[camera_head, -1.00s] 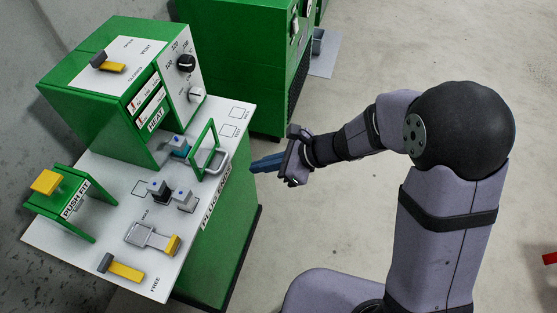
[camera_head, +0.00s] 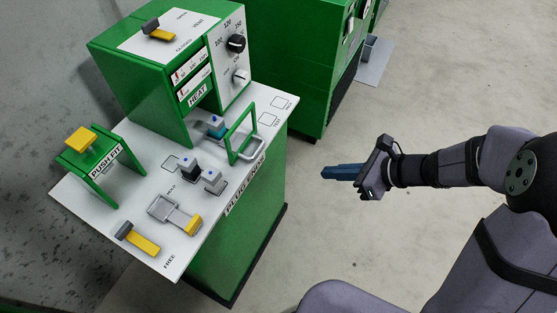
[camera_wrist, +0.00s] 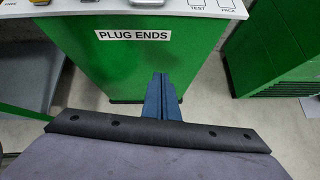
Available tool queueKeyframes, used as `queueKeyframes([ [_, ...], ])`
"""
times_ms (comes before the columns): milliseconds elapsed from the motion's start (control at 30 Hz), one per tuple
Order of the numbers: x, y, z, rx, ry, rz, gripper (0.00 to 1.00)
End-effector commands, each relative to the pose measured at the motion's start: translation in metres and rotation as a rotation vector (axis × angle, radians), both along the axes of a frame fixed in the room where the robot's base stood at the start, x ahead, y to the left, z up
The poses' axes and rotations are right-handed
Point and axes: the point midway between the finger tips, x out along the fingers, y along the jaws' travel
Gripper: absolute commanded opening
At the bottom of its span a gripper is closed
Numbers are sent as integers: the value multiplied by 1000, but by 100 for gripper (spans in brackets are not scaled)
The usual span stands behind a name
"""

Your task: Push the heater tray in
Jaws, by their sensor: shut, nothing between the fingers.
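The heater is a green box (camera_head: 150,75) labelled HEAT on the white bench top. Below its opening, a grey tray loop (camera_head: 247,153) sticks out toward the bench's front edge, beside an upright green frame (camera_head: 240,131). A teal and grey block (camera_head: 216,127) sits at the mouth of the heater. How far the tray reaches inside is hidden. My gripper (camera_head: 330,172) is off the bench's front side, apart from the tray, with its blue fingers together and empty. In the wrist view the fingers (camera_wrist: 161,97) point at the green bench front; the tray is not seen there.
The push-fit stand (camera_head: 95,160) is at the left of the bench. Grey holders (camera_head: 190,172) and yellow-handled clamps (camera_head: 180,215) stand in front. Another green cabinet (camera_head: 290,70) is behind. The floor around my gripper is clear.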

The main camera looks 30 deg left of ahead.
Motion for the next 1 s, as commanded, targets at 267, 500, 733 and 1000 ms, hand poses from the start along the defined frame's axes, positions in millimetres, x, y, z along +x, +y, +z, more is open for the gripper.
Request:
queueKeyframes([
  [267, -11, 8, -9, 314, 74, -16, 0],
  [500, -21, 22, 36, 492, -67, 104, 0],
  [733, -21, 24, 36, 493, -91, 118, 0],
  [1000, -23, 46, 31, 491, -86, 121, 0],
])
